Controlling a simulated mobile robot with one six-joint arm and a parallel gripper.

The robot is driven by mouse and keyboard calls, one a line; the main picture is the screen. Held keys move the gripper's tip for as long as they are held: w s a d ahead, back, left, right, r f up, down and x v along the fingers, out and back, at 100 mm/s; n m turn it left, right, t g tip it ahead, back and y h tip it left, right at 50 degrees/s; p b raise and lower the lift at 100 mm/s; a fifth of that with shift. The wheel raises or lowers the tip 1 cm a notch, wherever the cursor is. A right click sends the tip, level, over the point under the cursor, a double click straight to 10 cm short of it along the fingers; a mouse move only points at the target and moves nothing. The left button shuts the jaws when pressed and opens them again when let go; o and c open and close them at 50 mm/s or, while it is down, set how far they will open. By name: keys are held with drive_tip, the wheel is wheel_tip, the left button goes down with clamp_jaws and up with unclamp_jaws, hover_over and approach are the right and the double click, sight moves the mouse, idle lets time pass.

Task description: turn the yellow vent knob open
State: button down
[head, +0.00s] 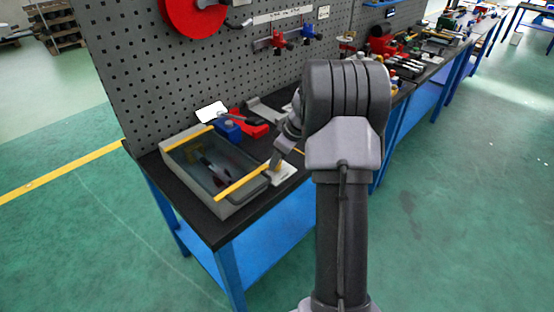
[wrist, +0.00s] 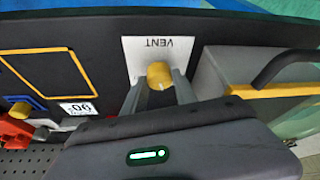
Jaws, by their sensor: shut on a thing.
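The yellow vent knob (wrist: 159,74) sits on a white plate marked VENT (wrist: 141,48), upside down in the wrist view. My gripper (wrist: 159,90) has its two grey fingers on either side of the knob and is shut on it. The finger tips and the lower part of the knob are partly hidden by my gripper body. In the head view, my gripper (head: 279,164) reaches down to the white plate (head: 286,175) at the right of the grey box. The knob's turn angle is hard to tell.
A grey box with yellow-edged clear lid (head: 215,165) stands close beside the plate; its handle and corner (wrist: 285,65) are near my fingers. A blue block (head: 228,130) and red part (head: 250,124) lie behind. A perforated panel (head: 150,70) rises at the back.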

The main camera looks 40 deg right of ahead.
drive_tip(key=n+g+y+p, duration=0.1)
drive_tip(key=n+p, duration=0.2)
drive_tip(key=n, duration=0.1)
drive_tip(key=shift+d+r, duration=0.1)
drive_tip(key=shift+r, duration=0.05)
drive_tip(key=shift+n+y+p, duration=0.4)
drive_tip(key=shift+n+p, duration=0.4)
drive_tip(key=shift+n, duration=0.1)
drive_tip(key=shift+w+g, duration=0.1)
drive_tip(key=shift+g, duration=0.2)
drive_tip(key=c, duration=1)
unclamp_jaws()
drive_tip(key=p+v, duration=0.6)
drive_tip(key=v, duration=1.1)
drive_tip(key=shift+d+p, duration=0.3)
drive_tip(key=shift+p, duration=0.1)
